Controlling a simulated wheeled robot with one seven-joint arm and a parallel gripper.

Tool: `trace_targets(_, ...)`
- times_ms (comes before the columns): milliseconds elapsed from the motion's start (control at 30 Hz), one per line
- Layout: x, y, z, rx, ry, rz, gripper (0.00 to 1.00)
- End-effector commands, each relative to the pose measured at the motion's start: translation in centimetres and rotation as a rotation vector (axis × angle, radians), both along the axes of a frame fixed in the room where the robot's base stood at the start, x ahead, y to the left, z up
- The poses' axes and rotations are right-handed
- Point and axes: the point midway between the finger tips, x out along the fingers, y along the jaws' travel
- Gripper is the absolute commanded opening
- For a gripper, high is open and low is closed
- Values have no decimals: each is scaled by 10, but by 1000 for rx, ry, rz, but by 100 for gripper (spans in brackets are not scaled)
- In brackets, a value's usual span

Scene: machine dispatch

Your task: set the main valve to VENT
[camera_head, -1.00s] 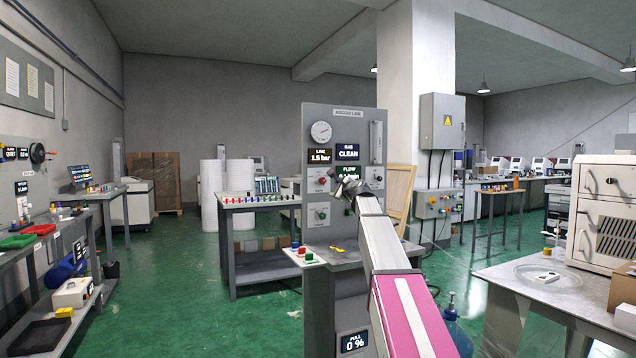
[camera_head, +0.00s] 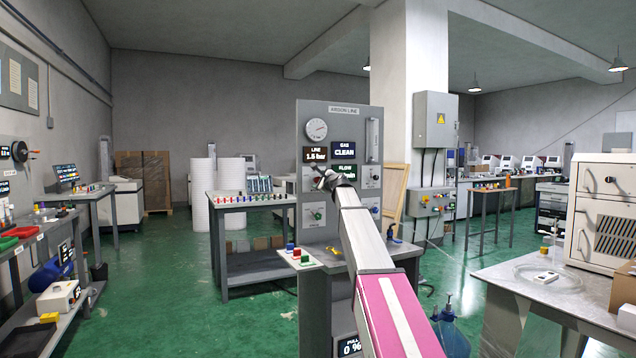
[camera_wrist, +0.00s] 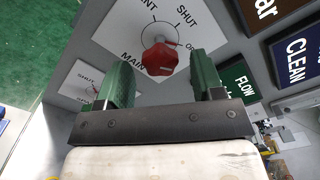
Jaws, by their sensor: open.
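The main valve is a red lobed knob (camera_wrist: 160,58) on a white plate (camera_wrist: 125,38) marked MAIN and SHUT, with two other labels partly cut off or covered. The visible ends read "NT" at left and "OP" at right. I cannot tell for sure which mark the knob points to. My gripper (camera_wrist: 163,78) is open, its green fingers on either side of the knob, close to the plate. Contact cannot be told. In the head view my gripper (camera_head: 322,181) is in front of the grey ARGON LINE panel (camera_head: 345,118) and hides the red knob.
Displays reading CLEAN (camera_head: 344,151) and 1.5 bar (camera_head: 315,155) sit above my gripper. A ledge with small coloured parts (camera_head: 297,253) juts out below the panel.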

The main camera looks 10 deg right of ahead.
Motion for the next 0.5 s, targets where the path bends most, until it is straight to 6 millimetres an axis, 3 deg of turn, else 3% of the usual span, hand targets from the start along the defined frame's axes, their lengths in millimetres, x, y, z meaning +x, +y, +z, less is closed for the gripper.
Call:
trace_targets(133,20,6,1,0,0,0,61)
trace_targets(467,23,8,0,0,-1,-1,61)
trace_targets(500,23,8,0,0,-1,-1,52)
